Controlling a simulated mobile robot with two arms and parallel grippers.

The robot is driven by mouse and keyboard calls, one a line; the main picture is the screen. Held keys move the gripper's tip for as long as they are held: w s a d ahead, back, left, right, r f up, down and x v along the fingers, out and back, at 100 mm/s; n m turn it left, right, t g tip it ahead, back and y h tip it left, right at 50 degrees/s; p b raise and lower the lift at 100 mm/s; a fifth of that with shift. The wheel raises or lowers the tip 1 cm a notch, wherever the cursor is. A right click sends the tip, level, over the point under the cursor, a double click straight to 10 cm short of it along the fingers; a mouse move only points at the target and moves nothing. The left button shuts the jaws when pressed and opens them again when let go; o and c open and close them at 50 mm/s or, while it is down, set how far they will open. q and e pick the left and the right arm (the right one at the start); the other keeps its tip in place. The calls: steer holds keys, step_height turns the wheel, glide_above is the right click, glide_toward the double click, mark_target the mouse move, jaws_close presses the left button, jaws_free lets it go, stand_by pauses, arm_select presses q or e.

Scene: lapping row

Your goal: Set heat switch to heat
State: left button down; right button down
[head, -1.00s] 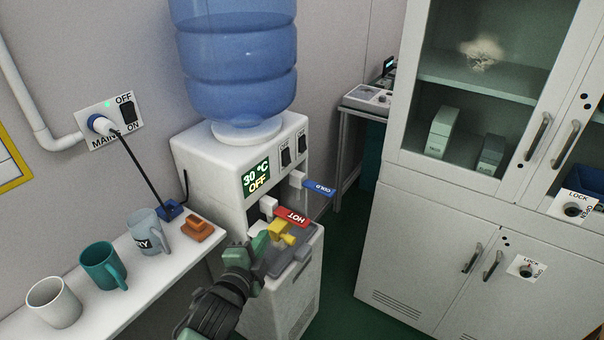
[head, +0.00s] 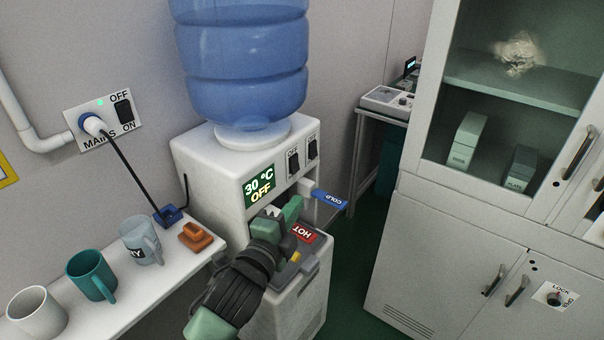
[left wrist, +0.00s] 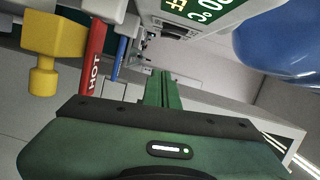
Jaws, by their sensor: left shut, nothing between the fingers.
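The white water dispenser (head: 205,160) has two black rocker switches on its upper front, a left one (head: 293,163) and a right one (head: 312,149). Their small labels are too blurred to tell which is heat. The display (head: 259,187) reads 30 °C and OFF. My left gripper (head: 291,207) is shut and empty, in front of the dispenser, below the switches and apart from them. In the left wrist view its green fingers (left wrist: 160,88) are together, with the display (left wrist: 197,8) upside down beyond. My right gripper is not in view.
The red HOT lever (head: 304,234) and blue COLD lever (head: 331,199) stick out near my left gripper. A yellow part (left wrist: 42,48) shows beside them. A shelf (head: 190,262) with mugs stands left, a cabinet (head: 440,235) right. The mains switch (head: 124,111) is on the wall.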

mark_target(295, 164)
arm_select(q)
steer(key=w, duration=0.3)
steer(key=w+p, duration=0.1)
steer(key=w, duration=0.7)
steer(key=shift+w+d+f, duration=0.1)
steer(key=shift+d+f, duration=0.1)
steer(key=shift+f, duration=0.05)
steer(key=shift+a, duration=0.1)
steer(key=shift+w+a+f+m, duration=0.15)
steer(key=shift+a+m, duration=0.05)
steer(key=shift+m, duration=0.1)
